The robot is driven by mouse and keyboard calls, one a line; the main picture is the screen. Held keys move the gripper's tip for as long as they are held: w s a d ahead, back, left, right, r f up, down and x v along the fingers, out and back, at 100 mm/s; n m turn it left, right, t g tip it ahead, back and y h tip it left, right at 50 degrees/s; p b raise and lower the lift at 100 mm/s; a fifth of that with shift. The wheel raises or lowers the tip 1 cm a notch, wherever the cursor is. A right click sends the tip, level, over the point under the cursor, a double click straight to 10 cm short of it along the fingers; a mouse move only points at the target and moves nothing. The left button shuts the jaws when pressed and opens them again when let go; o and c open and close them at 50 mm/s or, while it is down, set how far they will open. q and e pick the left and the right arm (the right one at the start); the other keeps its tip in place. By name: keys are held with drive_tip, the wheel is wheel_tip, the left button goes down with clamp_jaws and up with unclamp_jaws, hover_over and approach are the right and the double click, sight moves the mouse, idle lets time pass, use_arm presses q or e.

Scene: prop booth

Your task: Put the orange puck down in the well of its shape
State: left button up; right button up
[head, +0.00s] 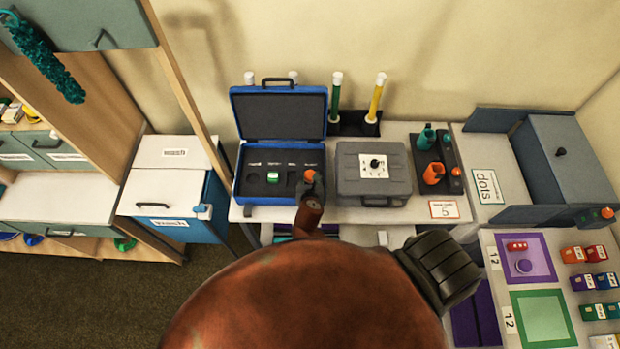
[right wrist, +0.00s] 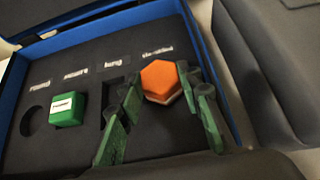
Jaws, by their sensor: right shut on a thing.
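The orange puck (right wrist: 160,78) is six-sided with a paler lower edge. My right gripper (right wrist: 160,90) is shut on it, one green finger on each side. In the head view the puck (head: 309,175) is over the right end of the blue case (head: 240,190). The case's dark foam has a round well (right wrist: 34,121), empty, a well with a green block (right wrist: 67,109), and a long well (right wrist: 110,92) partly behind a finger. The well under the rightmost label is hidden by puck and fingers; I cannot tell whether the puck touches the foam. My left gripper is out of view.
The case's open lid (head: 280,112) stands behind. A closed grey case (head: 350,183) stands close on the right, with a teal and orange holder (head: 437,165) beyond it. A white-topped blue bin (head: 165,190) stands to the left.

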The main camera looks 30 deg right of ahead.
drive_tip(key=shift+f, duration=0.25)
drive_tip(key=shift+f, duration=0.45)
drive_tip(key=o, duration=0.9)
drive_tip(key=shift+s+f, duration=0.1)
drive_tip(key=shift+f, duration=0.05)
drive_tip(key=shift+o, duration=1.4)
drive_tip(key=shift+f, duration=0.2)
drive_tip(key=shift+a+r, duration=0.1)
drive_tip(key=shift+r, duration=0.3)
drive_tip(key=v, duration=1.2)
drive_tip(key=shift+r+p, duration=0.35)
